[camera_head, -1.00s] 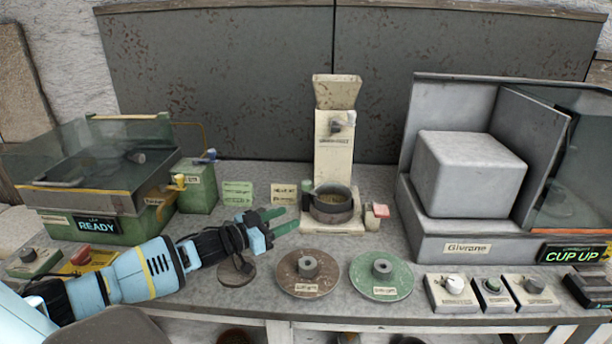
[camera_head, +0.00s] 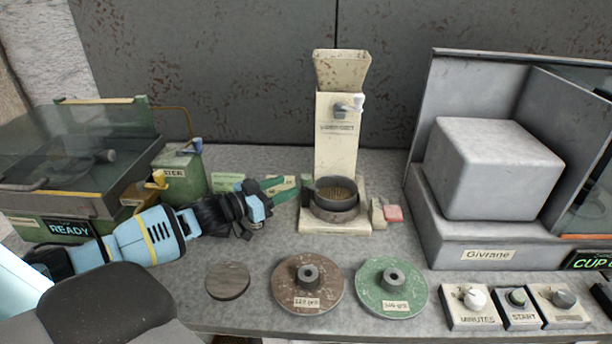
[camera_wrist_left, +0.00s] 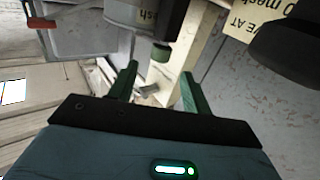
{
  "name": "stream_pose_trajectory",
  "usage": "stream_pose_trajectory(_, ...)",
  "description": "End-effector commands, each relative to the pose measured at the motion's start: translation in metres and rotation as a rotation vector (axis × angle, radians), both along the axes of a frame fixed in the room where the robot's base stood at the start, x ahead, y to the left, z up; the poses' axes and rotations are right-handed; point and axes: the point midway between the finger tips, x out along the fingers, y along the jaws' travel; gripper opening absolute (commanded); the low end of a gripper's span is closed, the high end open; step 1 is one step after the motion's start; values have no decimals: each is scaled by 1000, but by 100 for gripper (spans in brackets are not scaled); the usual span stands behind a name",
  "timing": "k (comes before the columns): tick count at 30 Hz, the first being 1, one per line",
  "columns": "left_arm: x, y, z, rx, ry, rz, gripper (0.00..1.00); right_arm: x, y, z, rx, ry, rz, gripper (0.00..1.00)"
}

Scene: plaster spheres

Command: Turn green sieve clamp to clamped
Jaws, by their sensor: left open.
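The green sieve clamp (camera_head: 306,181) is a small green knob at the left side of the dark round sieve holder (camera_head: 336,212) on the cream mill (camera_head: 337,140). In the left wrist view the green knob (camera_wrist_left: 160,52) shows just beyond and between my fingertips, beside the grey holder (camera_wrist_left: 130,12). My left gripper (camera_head: 284,190) is open, its green fingers pointing right at the clamp from close by. In the left wrist view the open fingers (camera_wrist_left: 158,78) have nothing between them. Contact with the knob cannot be told. My right gripper is not in view.
A brown mesh disc (camera_head: 290,290) and a green mesh disc (camera_head: 375,296) lie in front of the mill, with a dark round disc (camera_head: 228,281) to their left. A red-topped piece (camera_head: 393,213) sits right of the mill. The grey Givrane machine (camera_head: 455,248) stands at right.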

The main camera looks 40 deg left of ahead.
Motion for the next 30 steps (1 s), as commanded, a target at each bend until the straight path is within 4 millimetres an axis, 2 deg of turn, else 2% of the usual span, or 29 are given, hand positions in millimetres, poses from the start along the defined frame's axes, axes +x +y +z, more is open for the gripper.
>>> stream_pose_trajectory(5,9,-3,0,-1,-2,1,49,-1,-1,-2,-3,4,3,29)
stream_pose_trajectory(21,63,-23,0,-1,-2,1,49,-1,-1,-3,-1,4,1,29)
stream_pose_trajectory(30,73,-27,0,-1,-1,0,49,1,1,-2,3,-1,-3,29)
